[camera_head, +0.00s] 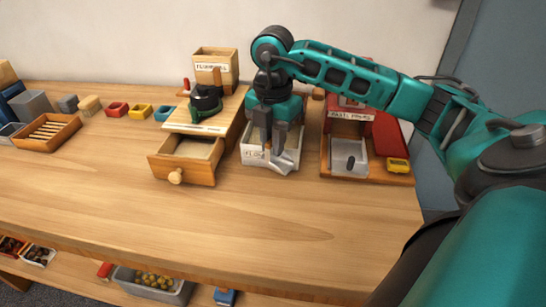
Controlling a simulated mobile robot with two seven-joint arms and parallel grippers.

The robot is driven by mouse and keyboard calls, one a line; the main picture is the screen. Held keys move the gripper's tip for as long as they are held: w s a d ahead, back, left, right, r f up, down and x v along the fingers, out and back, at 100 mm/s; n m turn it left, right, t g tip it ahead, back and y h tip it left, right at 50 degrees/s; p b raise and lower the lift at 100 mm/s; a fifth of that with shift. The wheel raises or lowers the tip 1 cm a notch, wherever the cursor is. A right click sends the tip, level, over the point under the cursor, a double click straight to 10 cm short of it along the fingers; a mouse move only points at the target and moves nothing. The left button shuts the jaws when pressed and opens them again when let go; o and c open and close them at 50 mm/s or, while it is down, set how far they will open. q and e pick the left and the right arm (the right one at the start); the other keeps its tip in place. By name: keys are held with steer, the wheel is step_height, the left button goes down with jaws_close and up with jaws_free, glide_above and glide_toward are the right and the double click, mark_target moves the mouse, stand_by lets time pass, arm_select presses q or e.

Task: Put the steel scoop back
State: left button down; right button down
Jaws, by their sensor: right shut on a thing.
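The steel scoop (284,163) is a grey metal piece at the front of a white labelled bin (251,157), in the middle of the table. My right gripper (272,146) points down over this bin, shut on the scoop. The fingers hide the scoop's upper part, and I cannot tell whether it touches the bin. My left gripper is not in view.
A wooden stand with an open drawer (186,174) is left of the bin. A wooden station with a grey tray (349,158) and a yellow box (398,165) is to the right. A slatted tray (47,131) is far left. The front table (240,225) is clear.

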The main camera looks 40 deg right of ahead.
mark_target(273, 159)
steer(key=shift+f, duration=2.3)
steer(key=shift+f+b, duration=0.2)
steer(key=shift+b, duration=0.1)
steer(key=c, duration=1.1)
jaws_free()
step_height(273, 159, up, 12)
steer(key=shift+r+p, duration=0.25)
steer(key=shift+p, duration=0.3)
steer(key=shift+s, duration=0.1)
